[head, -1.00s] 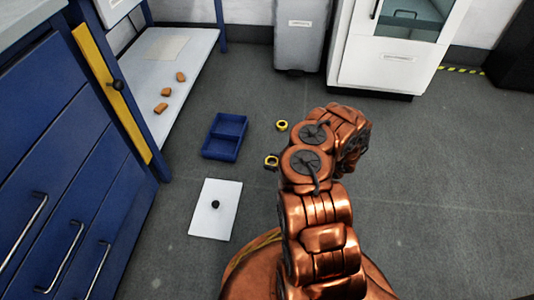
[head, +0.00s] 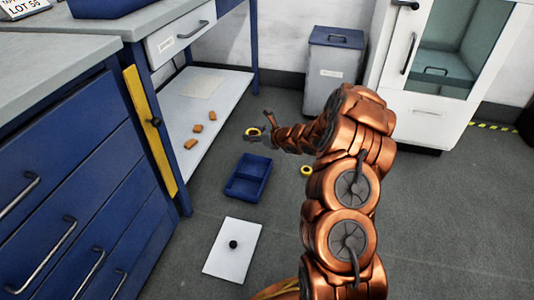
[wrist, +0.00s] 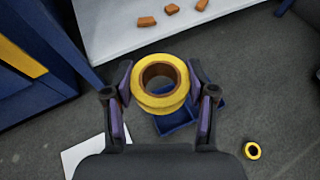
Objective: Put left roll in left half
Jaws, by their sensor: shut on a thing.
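A yellow tape roll with a brown core (wrist: 160,103) is between the two fingers of my gripper (wrist: 160,78), which is shut on it. In the head view, the held roll (head: 248,131) and my gripper (head: 259,137) are raised over the floor, at the far side of the blue tray (head: 230,190). The tray is on the floor, and a divider splits it into two compartments that look empty. In the wrist view, the roll hides part of the tray (wrist: 177,127). A second yellow roll (head: 306,170) lies on the floor right of the tray.
A white panel with a black knob (head: 226,262) lies on the floor in front of the tray. Orange-brown blocks (head: 197,128) sit on a low white shelf (head: 178,132). Blue drawers (head: 60,190) stand left. A grey bin (head: 333,75) and white cabinet stand behind.

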